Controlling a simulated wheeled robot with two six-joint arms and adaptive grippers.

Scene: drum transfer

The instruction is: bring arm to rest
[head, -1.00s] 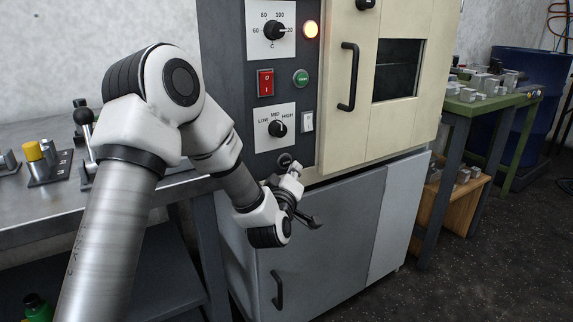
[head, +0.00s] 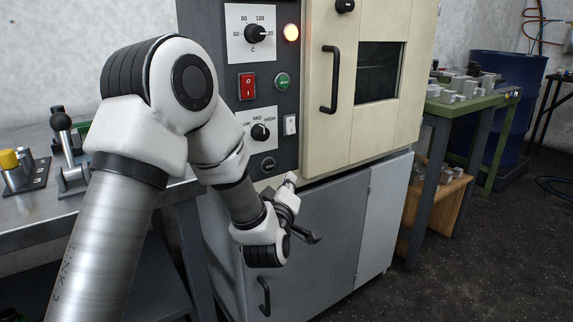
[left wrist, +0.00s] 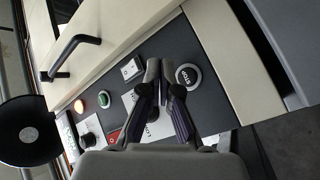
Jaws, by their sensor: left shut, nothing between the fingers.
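My left arm comes in from the left in the head view, bent at the elbow. Its gripper (head: 312,238) hangs in front of the grey lower doors of the oven cabinet (head: 330,225). In the left wrist view the two dark fingers (left wrist: 164,75) are close together, shut with nothing between them. Beyond them is the control panel with a round STOP button (left wrist: 188,76), a knob and a white switch. Whether the fingers touch the panel is not clear, but they look apart from it. My right gripper is not in view.
A steel bench (head: 30,215) with a lever and a yellow-topped part (head: 9,160) stands at left. The cream oven door has a black handle (head: 331,80). A green table (head: 450,108) with metal parts and a blue drum (head: 505,95) are at right. Dark floor is free at lower right.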

